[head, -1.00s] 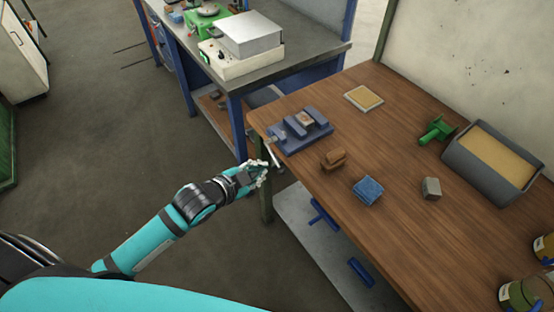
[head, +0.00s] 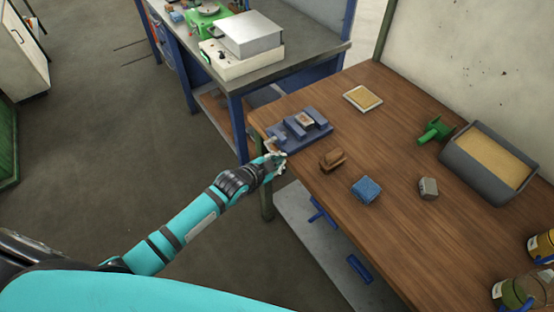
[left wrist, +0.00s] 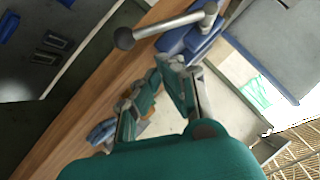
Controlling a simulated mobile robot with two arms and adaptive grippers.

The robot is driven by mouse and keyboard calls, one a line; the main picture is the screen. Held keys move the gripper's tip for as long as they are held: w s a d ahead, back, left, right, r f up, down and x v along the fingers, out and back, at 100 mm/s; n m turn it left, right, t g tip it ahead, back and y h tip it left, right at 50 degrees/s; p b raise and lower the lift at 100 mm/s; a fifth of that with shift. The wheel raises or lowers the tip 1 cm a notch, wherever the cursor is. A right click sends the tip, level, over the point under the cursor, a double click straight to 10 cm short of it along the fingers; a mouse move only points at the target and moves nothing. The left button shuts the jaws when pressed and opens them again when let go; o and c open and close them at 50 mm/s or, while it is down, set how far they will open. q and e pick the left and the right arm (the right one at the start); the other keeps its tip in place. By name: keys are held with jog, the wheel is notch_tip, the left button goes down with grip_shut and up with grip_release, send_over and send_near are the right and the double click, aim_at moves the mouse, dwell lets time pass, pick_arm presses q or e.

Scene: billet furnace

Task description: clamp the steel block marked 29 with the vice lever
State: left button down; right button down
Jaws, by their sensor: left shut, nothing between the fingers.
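The blue vice (head: 318,134) sits at the left corner of the wooden bench. A small block (head: 304,119) lies between its jaws; its marking is too small to read. The vice lever, a metal rod with a ball end, crosses the top of the left wrist view (left wrist: 168,26). My left gripper (head: 279,158) is at the bench edge, just in front of the vice's lever side. In the left wrist view its fingers (left wrist: 165,66) are shut with nothing between them, close to the lever, and I cannot tell whether they touch it. My right gripper is out of view.
On the bench lie a brown brush-like block (head: 332,160), a blue cloth or sponge (head: 366,188), a grey block (head: 428,188), a green tool (head: 434,130) and a grey bin (head: 452,165). Jars stand at the right front.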

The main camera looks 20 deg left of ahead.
pick_arm(q)
jog(key=shift+w+a+f, duration=0.2)
jog(key=shift+w+f, duration=0.1)
jog(key=shift+f, duration=0.25)
jog(key=shift+w+a+f, duration=0.2)
jog(key=shift+w+f, duration=0.05)
jog(key=shift+f, duration=0.3)
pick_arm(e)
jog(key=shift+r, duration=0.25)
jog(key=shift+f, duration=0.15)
